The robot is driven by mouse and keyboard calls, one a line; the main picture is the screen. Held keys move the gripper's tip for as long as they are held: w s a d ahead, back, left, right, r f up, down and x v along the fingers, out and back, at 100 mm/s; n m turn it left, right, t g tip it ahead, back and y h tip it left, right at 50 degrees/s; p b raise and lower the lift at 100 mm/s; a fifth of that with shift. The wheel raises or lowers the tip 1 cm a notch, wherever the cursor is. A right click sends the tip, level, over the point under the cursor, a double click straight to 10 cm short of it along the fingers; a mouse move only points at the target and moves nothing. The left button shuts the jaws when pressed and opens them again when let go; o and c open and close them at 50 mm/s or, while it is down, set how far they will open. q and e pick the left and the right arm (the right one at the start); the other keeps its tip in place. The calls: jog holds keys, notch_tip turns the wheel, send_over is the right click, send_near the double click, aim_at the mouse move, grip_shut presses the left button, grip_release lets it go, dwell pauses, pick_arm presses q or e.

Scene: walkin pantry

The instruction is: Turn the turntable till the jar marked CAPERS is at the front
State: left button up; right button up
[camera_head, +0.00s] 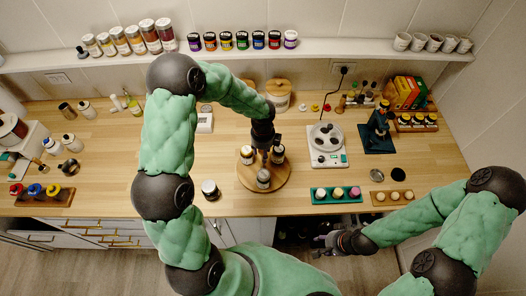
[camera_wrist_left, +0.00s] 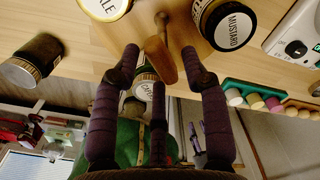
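The wooden turntable (camera_head: 246,184) is near the front middle of the counter and carries three dark jars with pale lids. The back-left jar (camera_head: 247,155) has a lid label cut off in the left wrist view (camera_wrist_left: 105,8). The back-right jar (camera_head: 277,153) reads MUSTARD in the left wrist view (camera_wrist_left: 233,30). The front jar (camera_head: 263,180) is partly covered by fingers in the left wrist view (camera_wrist_left: 148,86); I cannot read it fully. My left gripper (camera_head: 264,153) is open above the turntable, its fingers around a wooden post (camera_wrist_left: 162,55). My right gripper (camera_head: 322,244) is before the counter's front edge; its opening is unclear.
A dark jar (camera_head: 210,189) stands on the counter left of the turntable. A green rack (camera_head: 337,199) and a wooden rack (camera_head: 388,202) sit at the front right.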

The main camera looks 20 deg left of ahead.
pick_arm(q)
jog(key=shift+r, duration=0.15)
notch_tip(320, 180, up, 12)
dwell(0.7)
jog(key=shift+f, duration=0.2)
